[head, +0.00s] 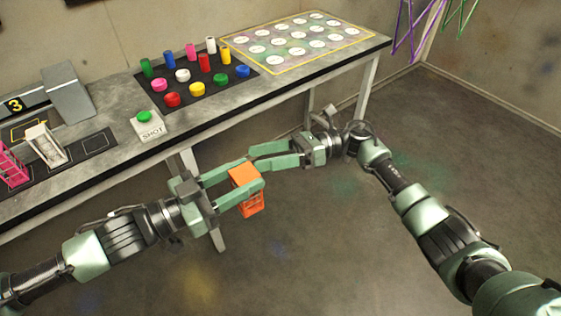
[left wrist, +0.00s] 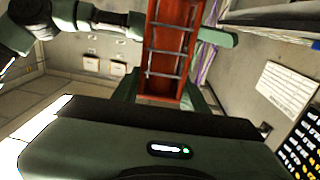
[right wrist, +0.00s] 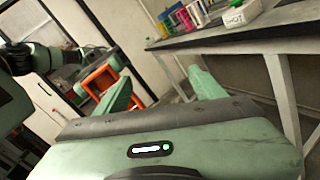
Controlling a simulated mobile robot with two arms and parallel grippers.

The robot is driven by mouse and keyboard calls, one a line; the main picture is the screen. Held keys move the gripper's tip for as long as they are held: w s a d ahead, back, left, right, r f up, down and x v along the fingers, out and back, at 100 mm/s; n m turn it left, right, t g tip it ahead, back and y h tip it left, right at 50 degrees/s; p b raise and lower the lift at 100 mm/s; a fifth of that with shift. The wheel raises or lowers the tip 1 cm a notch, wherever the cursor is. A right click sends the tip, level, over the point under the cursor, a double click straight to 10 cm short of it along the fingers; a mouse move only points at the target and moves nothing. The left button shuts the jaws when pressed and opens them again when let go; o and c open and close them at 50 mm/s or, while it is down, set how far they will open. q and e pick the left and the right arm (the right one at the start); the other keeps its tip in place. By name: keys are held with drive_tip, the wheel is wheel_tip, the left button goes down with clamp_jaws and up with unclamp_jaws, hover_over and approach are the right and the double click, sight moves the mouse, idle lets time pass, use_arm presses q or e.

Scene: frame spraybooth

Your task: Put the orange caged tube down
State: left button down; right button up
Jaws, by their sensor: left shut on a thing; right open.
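The orange caged tube (head: 247,189) is held in my left gripper (head: 240,190), in front of the bench and above the floor. In the left wrist view the orange caged tube (left wrist: 168,50) shows its open cage with dark bars between the fingers. It also shows in the right wrist view (right wrist: 100,80), at the left. My right gripper (head: 272,156) is open and empty, just behind and right of the tube in the head view. In the right wrist view its fingers (right wrist: 160,90) stand apart with nothing between them. I cannot tell if the right fingers touch the tube.
A grey bench (head: 190,118) runs behind the arms. On it stand a white caged tube (head: 46,145) and a pink caged tube (head: 10,165) on a dark strip (head: 75,161) with an outlined bare square. A SHOT button (head: 148,125) and several coloured pieces stand farther right.

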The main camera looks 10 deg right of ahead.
drive_tip(key=s+d+r+n+g+h, duration=0.35)
drive_tip(key=s+n+h, duration=0.2)
drive_tip(key=n, duration=0.35)
drive_tip(key=x, duration=1.2)
drive_tip(key=shift+f, duration=0.35)
drive_tip(key=shift+w+a, duration=0.1)
drive_tip(key=c, duration=1.4)
use_arm(q)
drive_tip(key=c, duration=0.7)
unclamp_jaws()
use_arm(e)
drive_tip(key=shift+g, duration=0.25)
clamp_jaws()
